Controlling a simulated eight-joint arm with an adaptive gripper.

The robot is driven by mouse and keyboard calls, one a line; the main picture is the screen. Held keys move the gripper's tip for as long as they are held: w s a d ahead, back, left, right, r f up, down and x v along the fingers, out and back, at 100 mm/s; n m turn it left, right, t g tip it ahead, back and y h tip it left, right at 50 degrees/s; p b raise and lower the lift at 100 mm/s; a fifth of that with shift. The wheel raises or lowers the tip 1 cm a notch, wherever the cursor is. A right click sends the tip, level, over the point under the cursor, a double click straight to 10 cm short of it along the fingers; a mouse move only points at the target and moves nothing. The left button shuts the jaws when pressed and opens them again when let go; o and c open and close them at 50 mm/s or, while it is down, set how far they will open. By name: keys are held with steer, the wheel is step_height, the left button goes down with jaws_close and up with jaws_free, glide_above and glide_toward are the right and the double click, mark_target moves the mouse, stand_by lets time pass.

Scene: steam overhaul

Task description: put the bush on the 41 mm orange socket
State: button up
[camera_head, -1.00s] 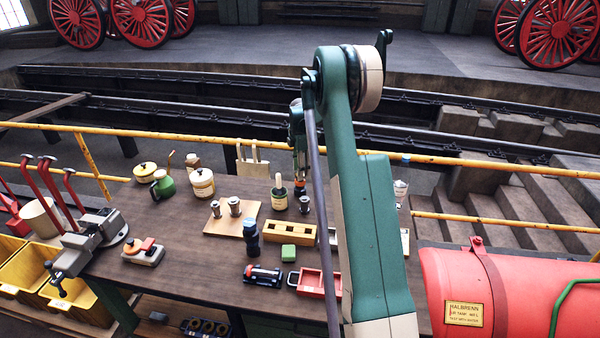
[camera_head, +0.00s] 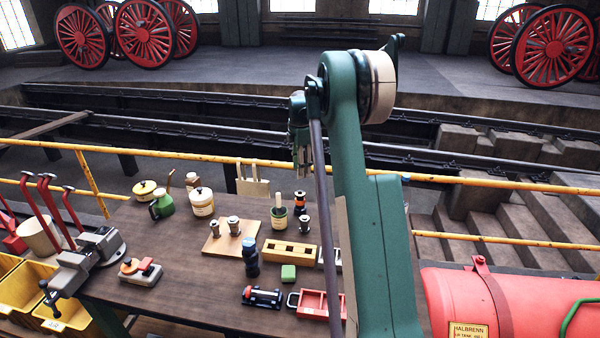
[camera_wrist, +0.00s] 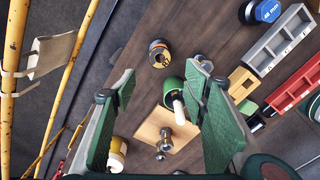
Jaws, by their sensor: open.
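The orange socket (camera_head: 300,209) stands upright on the bench right of the green pot, a dark cylinder with an orange band. The wrist view shows the orange socket (camera_wrist: 163,64) from above, with a dark round opening and an orange-brown ring at its top. I cannot tell whether that ring is a separate bush. My gripper (camera_head: 302,168) is well above the bench, over the socket's area. In the wrist view my gripper (camera_wrist: 161,77) has its green fingers spread wide, with nothing between them at the tips. The socket's size mark is not readable.
Steel flanged parts stand on a wooden board (camera_head: 213,246). Near it are the green pot (camera_head: 279,221), a blue-topped socket (camera_head: 251,257), a wooden block (camera_head: 289,252) and a red tray (camera_head: 313,305). A yellow rail (camera_head: 225,161) runs behind the bench.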

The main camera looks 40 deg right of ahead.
stand_by(0.6)
steer(key=s+a+r+m+t, duration=0.1)
steer(key=s+a+r+m, duration=0.1)
steer(key=s+a+r, duration=0.55)
steer(key=s+a+r+m+t, duration=0.1)
steer(key=s+a+r+m, duration=0.3)
steer(key=a, duration=0.6)
steer(key=s+a+r+m+t, duration=0.1)
steer(key=s+a+r, duration=0.55)
steer(key=a, duration=0.25)
steer(key=s+a+r+m+t, duration=0.15)
steer(key=s+a+m, duration=0.25)
steer(key=s+a, duration=0.9)
steer(key=s+a+f+m+t, duration=0.1)
steer(key=s+a+f+m, duration=0.1)
steer(key=s, duration=0.6)
steer(key=s+a+f+m+t, duration=0.1)
steer(key=s+a+f+m, duration=0.1)
steer(key=s+f, duration=0.3)
steer(key=s+a, duration=0.1)
steer(key=s, duration=0.2)
steer(key=shift+a+f+m+t, duration=0.15)
steer(key=shift+f+m+t, duration=0.05)
steer(key=shift+m+t, duration=0.2)
